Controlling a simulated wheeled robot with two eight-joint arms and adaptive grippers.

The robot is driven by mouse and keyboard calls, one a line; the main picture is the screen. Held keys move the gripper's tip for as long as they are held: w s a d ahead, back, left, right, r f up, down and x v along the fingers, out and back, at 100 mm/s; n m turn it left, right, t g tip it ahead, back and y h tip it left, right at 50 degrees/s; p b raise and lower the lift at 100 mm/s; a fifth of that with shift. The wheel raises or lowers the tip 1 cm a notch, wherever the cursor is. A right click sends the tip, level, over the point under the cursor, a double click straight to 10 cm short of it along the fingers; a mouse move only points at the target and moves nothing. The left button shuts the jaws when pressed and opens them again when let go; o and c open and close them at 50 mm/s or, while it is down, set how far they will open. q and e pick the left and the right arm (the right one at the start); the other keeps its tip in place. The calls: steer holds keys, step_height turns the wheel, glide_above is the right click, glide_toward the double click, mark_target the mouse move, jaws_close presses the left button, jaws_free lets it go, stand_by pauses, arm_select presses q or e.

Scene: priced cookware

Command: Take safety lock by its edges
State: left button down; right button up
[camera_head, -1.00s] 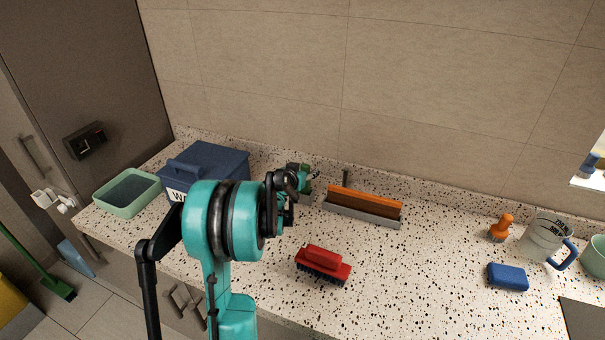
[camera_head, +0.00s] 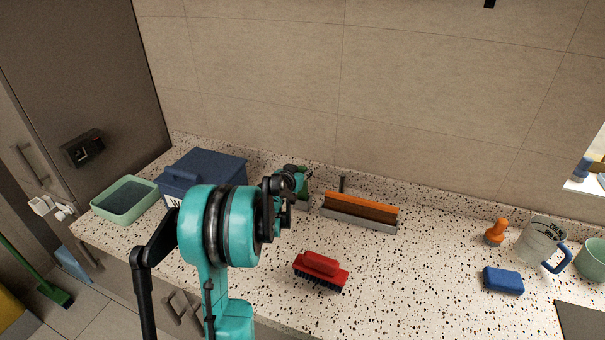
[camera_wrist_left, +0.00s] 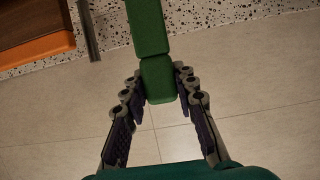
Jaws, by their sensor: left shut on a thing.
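My left gripper (camera_head: 287,186) is over the back of the speckled counter, mostly behind my teal wrist in the head view. In the left wrist view its fingers (camera_wrist_left: 160,92) are shut on a green, block-shaped thing (camera_wrist_left: 150,35) made of two jointed segments. Part of the green thing shows beyond the gripper in the head view (camera_head: 304,173). I cannot tell whether it is the safety lock. A small white fitting (camera_head: 42,205) on the cabinet at the left may be a lock; nothing touches it. My right gripper is not in view.
A blue lidded box (camera_head: 207,170) and a green tub (camera_head: 124,198) stand left. An orange-brown block in a grey holder (camera_head: 361,209), a red brush (camera_head: 321,270), a blue sponge (camera_head: 503,281) and a measuring jug (camera_head: 541,240) are to the right.

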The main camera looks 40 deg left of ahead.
arm_select(q)
steer(key=shift+r+p, duration=2)
steer(key=shift+r, duration=1.15)
steer(key=shift+f, duration=0.1)
